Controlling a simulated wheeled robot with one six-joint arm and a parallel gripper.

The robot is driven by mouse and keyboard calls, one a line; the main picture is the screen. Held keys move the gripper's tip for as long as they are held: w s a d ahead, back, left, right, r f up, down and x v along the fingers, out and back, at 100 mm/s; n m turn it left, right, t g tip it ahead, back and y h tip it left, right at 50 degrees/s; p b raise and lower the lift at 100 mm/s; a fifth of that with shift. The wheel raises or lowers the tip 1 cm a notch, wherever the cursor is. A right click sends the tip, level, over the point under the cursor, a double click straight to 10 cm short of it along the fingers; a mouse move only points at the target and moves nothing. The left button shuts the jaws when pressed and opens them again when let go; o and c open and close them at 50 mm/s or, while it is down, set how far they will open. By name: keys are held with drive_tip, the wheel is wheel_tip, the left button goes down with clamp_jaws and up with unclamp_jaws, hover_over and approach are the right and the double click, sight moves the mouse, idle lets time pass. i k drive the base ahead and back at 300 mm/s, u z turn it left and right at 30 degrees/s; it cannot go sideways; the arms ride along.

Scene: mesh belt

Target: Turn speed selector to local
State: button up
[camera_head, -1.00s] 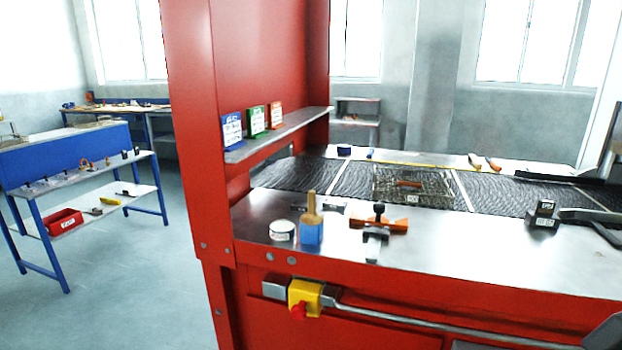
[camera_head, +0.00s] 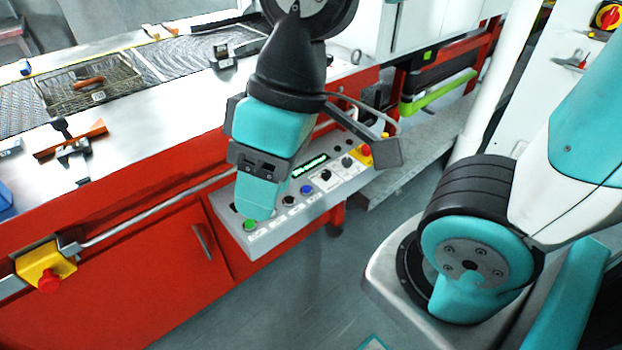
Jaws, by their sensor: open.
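The grey control panel (camera_head: 272,227) on the front of the red machine carries a row of controls. A green button (camera_head: 250,225) is at its near left end, then a black control (camera_head: 288,200), a blue button (camera_head: 307,189) and two small black knobs (camera_head: 325,175) (camera_head: 347,162). I cannot read the labels, so I cannot tell which is the speed selector or where it points. My gripper (camera_head: 305,155) is open and empty, hanging over the panel. Its teal and black parts hide some of the panel's left and back.
A red emergency stop (camera_head: 366,150) on yellow sits at the panel's far end, near my gripper. A lit green display (camera_head: 310,165) is behind the knobs. A metal rail (camera_head: 150,212) runs along the machine front. A wire basket (camera_head: 95,93) stands on the mesh belt.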

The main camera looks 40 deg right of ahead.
sight(325, 175)
drive_tip(key=k, duration=0.5)
drive_tip(key=z, duration=0.95)
drive_tip(key=i, duration=0.75)
drive_tip(key=u, duration=0.35)
